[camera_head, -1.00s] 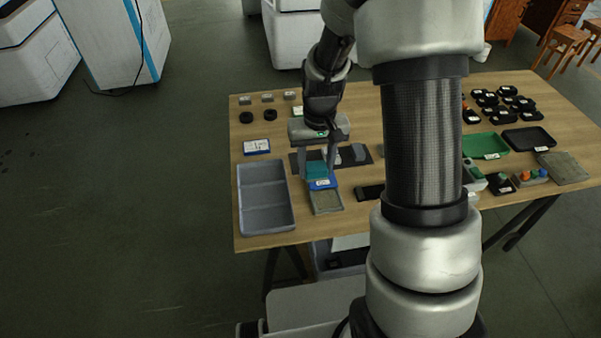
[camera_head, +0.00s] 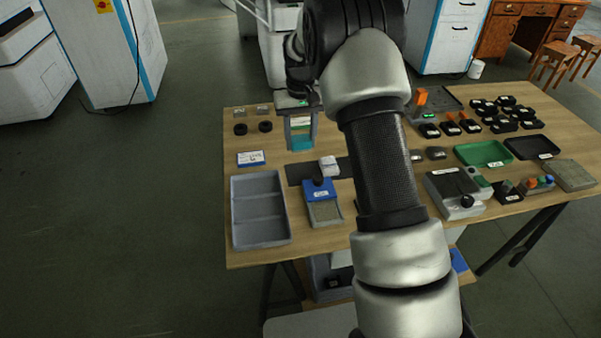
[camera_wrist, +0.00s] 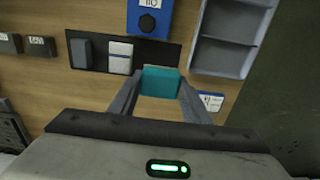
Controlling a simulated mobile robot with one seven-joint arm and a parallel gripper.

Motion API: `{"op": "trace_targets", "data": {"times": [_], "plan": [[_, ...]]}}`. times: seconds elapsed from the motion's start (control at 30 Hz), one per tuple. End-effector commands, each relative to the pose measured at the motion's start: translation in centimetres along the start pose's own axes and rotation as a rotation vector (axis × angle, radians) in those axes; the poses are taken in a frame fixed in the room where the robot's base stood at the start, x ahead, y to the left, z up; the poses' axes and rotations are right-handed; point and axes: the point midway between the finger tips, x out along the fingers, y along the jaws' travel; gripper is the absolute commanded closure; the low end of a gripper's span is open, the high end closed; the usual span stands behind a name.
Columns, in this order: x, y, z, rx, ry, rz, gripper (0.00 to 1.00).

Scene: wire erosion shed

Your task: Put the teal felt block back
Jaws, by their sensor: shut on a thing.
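My gripper (camera_head: 301,142) is shut on the teal felt block (camera_head: 302,144), which sits between the two grey fingers. The wrist view also shows the teal block (camera_wrist: 160,81) gripped at the fingertips. It is over the back left part of the table, behind the dark mat (camera_head: 296,174); its height above the wood is hard to tell. In the wrist view the mat (camera_wrist: 97,57) carries a grey block (camera_wrist: 81,53) and a white block (camera_wrist: 120,57). My arm hides part of the mat in the head view.
A blue unit with a black knob (camera_head: 319,190) stands in front of the mat. A grey compartment tray (camera_head: 260,213) is at the front left, and a labelled blue-white card (camera_head: 250,158) lies behind it. Black pucks (camera_head: 265,126) lie at the back left. A green tray (camera_head: 484,153) is at the right.

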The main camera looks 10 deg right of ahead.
Motion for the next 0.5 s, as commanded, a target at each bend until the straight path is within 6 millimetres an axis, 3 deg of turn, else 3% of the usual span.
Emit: {"op": "trace_targets", "data": {"times": [0.23,0.5], "plan": [[4.8,0.0,-0.2,-0.001,-0.003,0.0,0.81],[7.2,0.0,-0.1,-0.001,-0.003,0.001,0.81]]}}
